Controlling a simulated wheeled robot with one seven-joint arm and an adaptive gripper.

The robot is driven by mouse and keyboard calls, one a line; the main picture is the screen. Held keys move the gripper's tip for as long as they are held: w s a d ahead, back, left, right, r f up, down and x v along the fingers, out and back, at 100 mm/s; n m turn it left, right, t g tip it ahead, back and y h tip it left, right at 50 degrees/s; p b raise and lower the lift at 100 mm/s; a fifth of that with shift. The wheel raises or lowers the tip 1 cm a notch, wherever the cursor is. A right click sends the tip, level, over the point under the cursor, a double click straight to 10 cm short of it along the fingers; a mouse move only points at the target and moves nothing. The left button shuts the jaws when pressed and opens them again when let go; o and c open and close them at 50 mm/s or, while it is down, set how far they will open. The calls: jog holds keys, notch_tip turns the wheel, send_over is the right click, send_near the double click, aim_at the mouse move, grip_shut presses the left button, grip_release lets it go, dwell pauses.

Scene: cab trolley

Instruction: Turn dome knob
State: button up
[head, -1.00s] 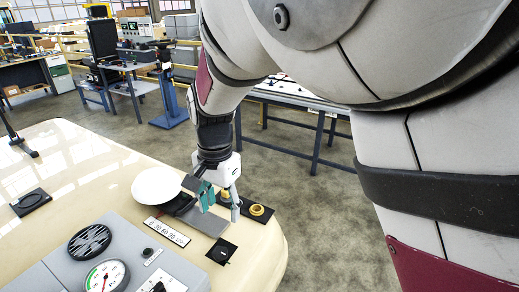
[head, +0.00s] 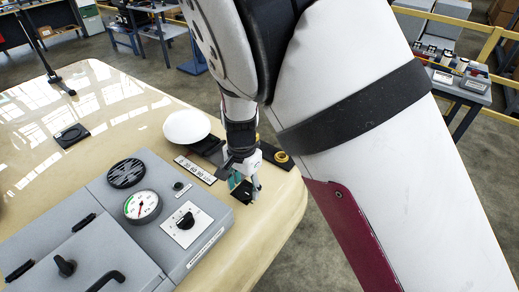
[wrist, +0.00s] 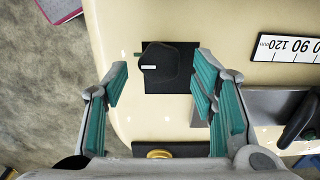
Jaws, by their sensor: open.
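The dome knob (wrist: 168,62) is a dark rounded knob with a short white pointer line. It sits on a black square plate (wrist: 180,88) on the cream table top, with a small green mark at its left in the wrist view. My gripper (wrist: 161,84) is open, with teal-padded fingers on either side of the knob in that picture. I cannot tell how far above it the fingertips are. In the head view my gripper (head: 245,186) is over the black plate (head: 241,196) and hides much of it; the knob is hard to make out there.
A ruler-like scale plate (head: 196,170) and a white dome (head: 187,127) lie left of my gripper. A yellow ring (head: 282,157) on a black plate is to its right. A grey panel with a gauge (head: 142,207) and a black dial (head: 186,222) stands in front.

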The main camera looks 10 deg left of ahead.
jog(key=shift+f, duration=0.45)
jog(key=c, duration=1.2)
